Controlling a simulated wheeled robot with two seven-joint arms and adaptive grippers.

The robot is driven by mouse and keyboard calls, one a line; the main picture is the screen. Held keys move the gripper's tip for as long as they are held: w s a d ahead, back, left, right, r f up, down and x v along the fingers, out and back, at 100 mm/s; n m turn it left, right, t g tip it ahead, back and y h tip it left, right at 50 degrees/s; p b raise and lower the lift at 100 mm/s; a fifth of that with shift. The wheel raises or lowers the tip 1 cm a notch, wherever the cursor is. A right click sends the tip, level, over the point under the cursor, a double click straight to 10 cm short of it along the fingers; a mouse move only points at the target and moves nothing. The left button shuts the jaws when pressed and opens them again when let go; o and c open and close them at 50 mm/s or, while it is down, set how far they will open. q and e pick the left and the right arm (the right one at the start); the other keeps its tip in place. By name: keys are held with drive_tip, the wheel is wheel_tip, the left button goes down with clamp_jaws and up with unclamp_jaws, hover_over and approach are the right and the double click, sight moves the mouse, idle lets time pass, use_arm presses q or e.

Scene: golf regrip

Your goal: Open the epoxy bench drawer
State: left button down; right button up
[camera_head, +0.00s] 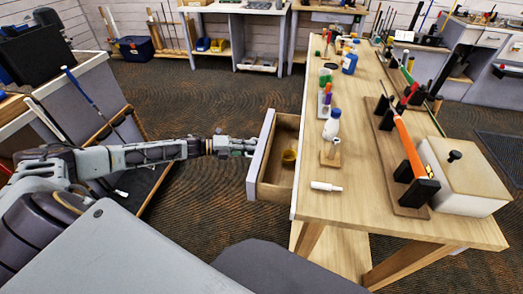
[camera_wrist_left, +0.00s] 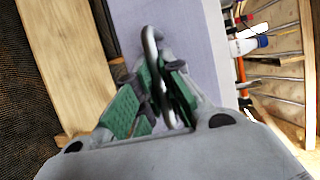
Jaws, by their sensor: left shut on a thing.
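The epoxy bench drawer (camera_head: 263,158) stands pulled out from the left side of the wooden bench (camera_head: 368,220). Its pale front faces my left arm, and a small amber cup (camera_head: 289,157) sits inside. My left gripper (camera_head: 246,147) is at the drawer front. In the left wrist view, its green-padded fingers (camera_wrist_left: 160,95) are shut on the metal drawer handle (camera_wrist_left: 152,50), with the pale drawer front (camera_wrist_left: 195,35) behind. The handle is hidden by the gripper in the head view. My right gripper is not in view.
The bench top holds a white bottle with a blue cap (camera_head: 332,124), a white tube (camera_head: 326,186), a rack with an orange-shafted club (camera_head: 408,148) and a lidded box (camera_head: 464,174). Carpet (camera_head: 215,205) is clear left of the drawer. A cart with clubs (camera_head: 90,110) stands further left.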

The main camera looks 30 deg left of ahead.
use_arm(q)
drive_tip(key=shift+s+a, duration=0.3)
drive_tip(key=shift+a, duration=0.6)
drive_tip(key=c, duration=1.8)
unclamp_jaws()
drive_tip(key=shift+v, duration=6)
drive_tip(key=shift+f, duration=0.1)
